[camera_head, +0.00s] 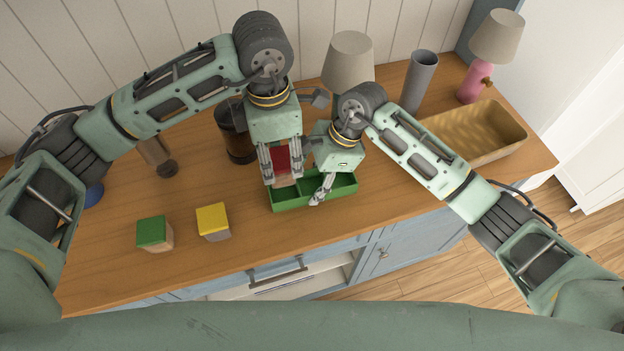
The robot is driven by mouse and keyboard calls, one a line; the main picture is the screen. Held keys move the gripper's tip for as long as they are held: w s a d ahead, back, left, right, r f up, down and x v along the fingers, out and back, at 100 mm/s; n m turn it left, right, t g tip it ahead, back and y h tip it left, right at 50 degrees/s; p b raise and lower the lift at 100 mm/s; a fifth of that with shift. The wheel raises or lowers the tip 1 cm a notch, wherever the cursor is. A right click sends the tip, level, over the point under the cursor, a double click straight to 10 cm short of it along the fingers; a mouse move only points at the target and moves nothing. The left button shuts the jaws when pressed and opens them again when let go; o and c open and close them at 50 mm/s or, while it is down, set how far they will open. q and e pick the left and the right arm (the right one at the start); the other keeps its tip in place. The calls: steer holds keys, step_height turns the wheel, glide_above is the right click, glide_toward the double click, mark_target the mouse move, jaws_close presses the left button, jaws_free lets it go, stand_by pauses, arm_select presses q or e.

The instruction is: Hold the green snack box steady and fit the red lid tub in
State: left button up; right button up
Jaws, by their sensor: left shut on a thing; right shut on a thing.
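The green snack box (292,202) is on the counter near its front edge, with a divider and an open right compartment showing. My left gripper (282,172) points down over the box's left part, shut on the red lid tub (283,157). The tub's pale lower body shows below the red, at or just inside the left compartment; I cannot tell how deep it sits. My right gripper (321,190) is shut on the box's front wall near the middle. The fingers hide part of the tub and of the box.
A green-topped block (153,232) and a yellow-topped block (213,221) stand at the front left. A dark jar (234,135) is close behind my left gripper. A grey cylinder (419,82), a wooden tray (478,140) and lamps (348,58) stand behind and right. A drawer below is open.

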arm_select(q)
steer(key=shift+f, duration=1.7)
arm_select(e)
steer(key=shift+s+f, duration=0.15)
steer(key=shift+f, duration=0.05)
arm_select(q)
steer(key=shift+f, duration=0.65)
steer(key=shift+f, duration=0.45)
steer(key=shift+s+a+f, duration=0.1)
steer(key=shift+f, duration=0.05)
arm_select(e)
steer(key=shift+s, duration=0.1)
